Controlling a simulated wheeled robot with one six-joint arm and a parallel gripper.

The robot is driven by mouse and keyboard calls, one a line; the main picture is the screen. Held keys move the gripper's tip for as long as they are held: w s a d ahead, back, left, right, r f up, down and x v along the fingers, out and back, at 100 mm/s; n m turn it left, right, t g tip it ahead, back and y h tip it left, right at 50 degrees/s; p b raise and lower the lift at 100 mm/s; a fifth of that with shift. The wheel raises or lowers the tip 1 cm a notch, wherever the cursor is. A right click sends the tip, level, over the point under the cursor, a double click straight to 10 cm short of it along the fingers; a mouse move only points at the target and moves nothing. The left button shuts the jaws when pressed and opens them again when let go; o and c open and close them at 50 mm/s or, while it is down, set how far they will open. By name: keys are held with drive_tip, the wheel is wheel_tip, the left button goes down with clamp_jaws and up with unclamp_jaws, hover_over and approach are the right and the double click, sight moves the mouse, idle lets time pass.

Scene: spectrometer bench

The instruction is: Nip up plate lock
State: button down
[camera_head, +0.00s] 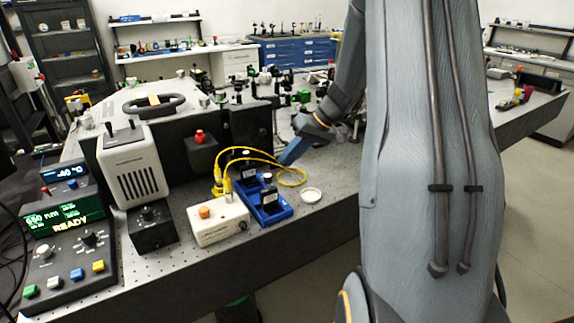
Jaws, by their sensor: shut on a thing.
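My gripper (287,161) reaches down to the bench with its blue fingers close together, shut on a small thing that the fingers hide. The fingertips are just behind the yellow cable loop (296,184) and to the right of the dark block behind the blue tray. I cannot make out the plate lock as a separate part; anything at the fingertips is too small or covered to identify.
A blue tray (274,215) with dark, labelled pieces, a white box (219,229) with an orange knob and a round white dish (311,195) stand in front. A control panel (75,262) reading READY is at left. Optical mounts (300,98) crowd behind. My arm hides the bench's right middle.

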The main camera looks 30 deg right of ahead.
drive_tip(key=shift+d+f+m+y+b, duration=0.15)
drive_tip(key=shift+d+y+b, duration=0.05)
drive_tip(key=shift+y+b, duration=0.5)
drive_tip(key=shift+d+f+m+y+b, duration=0.1)
drive_tip(key=shift+d+m+y+b, duration=0.1)
drive_tip(key=shift+y+b, duration=0.5)
drive_tip(key=c, duration=1.7)
unclamp_jaws()
drive_tip(key=shift+c, duration=0.2)
drive_tip(key=p+v, duration=0.2)
drive_tip(key=v, duration=0.5)
drive_tip(key=shift+r, duration=0.1)
drive_tip(key=shift+s+d+r, duration=0.15)
drive_tip(key=shift+d+r, duration=0.1)
drive_tip(key=shift+d, duration=0.1)
